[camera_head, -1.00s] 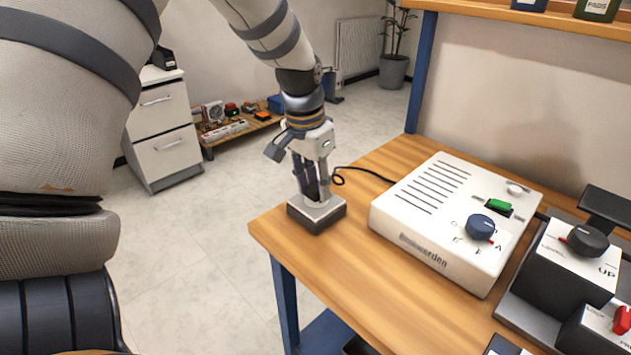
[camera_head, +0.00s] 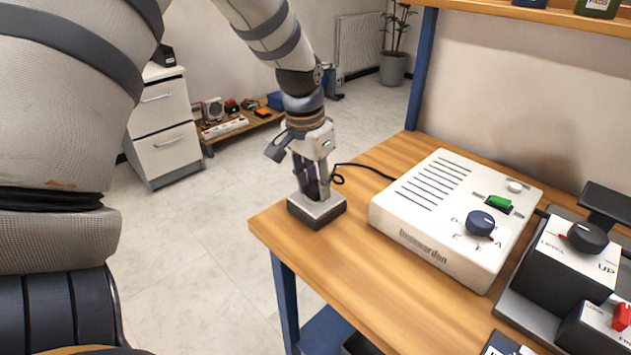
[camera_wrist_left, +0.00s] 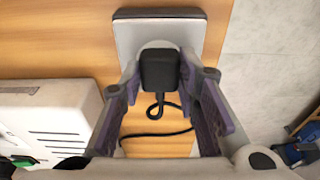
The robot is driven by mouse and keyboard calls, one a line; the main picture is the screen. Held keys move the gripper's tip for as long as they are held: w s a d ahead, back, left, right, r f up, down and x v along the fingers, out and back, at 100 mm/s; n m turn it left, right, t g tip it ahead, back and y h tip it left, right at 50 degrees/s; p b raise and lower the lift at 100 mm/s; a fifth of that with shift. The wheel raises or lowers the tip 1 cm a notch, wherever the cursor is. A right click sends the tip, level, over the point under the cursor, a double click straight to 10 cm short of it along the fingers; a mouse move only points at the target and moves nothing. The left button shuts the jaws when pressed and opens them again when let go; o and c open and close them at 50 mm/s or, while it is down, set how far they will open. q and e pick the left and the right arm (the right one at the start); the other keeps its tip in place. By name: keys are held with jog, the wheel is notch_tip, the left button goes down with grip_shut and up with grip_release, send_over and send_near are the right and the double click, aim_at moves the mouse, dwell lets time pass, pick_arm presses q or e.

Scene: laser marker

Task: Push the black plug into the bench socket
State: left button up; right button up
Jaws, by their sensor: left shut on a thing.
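The black plug (camera_wrist_left: 160,70) is between the fingers of my left gripper (camera_wrist_left: 160,76) in the left wrist view, with its black cord looping behind it. My left gripper (camera_head: 313,188) is shut on the plug and points down over the bench socket (camera_head: 327,213). The socket is a dark box with a light grey top near the bench's left corner. In the left wrist view the plug overlaps the round white face of the socket (camera_wrist_left: 198,36). The plug's front end is hidden, so I cannot tell how deep it sits. My right gripper is not in view.
A white control box (camera_head: 408,226) with a blue knob and green switch stands right of the socket on the wooden bench (camera_head: 330,270). The black cord (camera_head: 365,168) runs towards it. Black-and-white devices (camera_head: 575,270) stand further right. The bench's front left is clear.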

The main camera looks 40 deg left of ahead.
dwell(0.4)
pick_arm(q)
jog(key=o, duration=1.2)
jog(key=shift+c, duration=0.2)
jog(key=o, duration=0.5)
jog(key=shift+r, duration=2.95)
grip_shut()
